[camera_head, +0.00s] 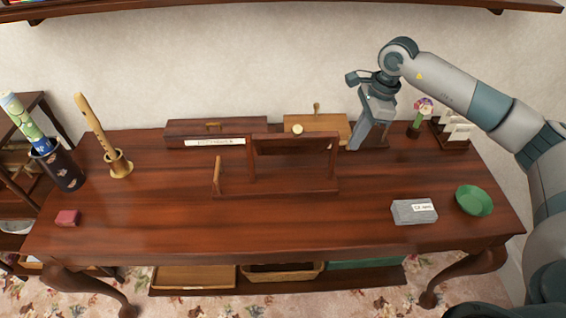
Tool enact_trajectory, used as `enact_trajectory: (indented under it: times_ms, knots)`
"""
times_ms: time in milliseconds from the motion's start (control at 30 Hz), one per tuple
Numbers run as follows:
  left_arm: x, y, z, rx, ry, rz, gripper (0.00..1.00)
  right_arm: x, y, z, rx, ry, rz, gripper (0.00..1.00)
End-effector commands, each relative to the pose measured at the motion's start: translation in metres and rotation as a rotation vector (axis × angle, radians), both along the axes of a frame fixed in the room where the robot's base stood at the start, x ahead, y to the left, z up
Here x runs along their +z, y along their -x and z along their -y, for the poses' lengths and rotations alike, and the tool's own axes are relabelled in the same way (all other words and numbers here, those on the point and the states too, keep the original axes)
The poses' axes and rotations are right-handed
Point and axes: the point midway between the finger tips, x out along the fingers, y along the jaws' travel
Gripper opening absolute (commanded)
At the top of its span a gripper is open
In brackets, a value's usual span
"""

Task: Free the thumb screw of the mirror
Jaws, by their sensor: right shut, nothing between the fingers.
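A dark wooden stand with a framed panel, which looks like the mirror (290,158), is on the table right of centre. An upright post (218,177) stands at its left end. A small round pale knob (297,129) shows at the panel's top edge; it may be the thumb screw, but I cannot tell whether it belongs to the mirror or the box behind. My right gripper (361,143) points down, shut and empty, to the right of the mirror and apart from it. My left gripper is not in view.
A long dark box (205,131) and a lighter wooden box (325,123) are behind the mirror. A grey box (414,211) and green bowl (474,200) lie front right. Flowers (423,106) stand near my right arm. The front-middle tabletop (250,225) is clear.

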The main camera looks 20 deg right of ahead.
Motion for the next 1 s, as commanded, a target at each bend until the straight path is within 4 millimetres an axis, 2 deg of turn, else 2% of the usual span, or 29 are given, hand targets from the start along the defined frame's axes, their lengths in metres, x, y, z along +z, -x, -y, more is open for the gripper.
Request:
enact_trajectory:
  times_ms: [1000]
  knots:
    - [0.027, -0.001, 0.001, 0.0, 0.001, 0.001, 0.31, 0.065, 0.0, 0.0, 0.0, 0.0, 0.001, 0.0]
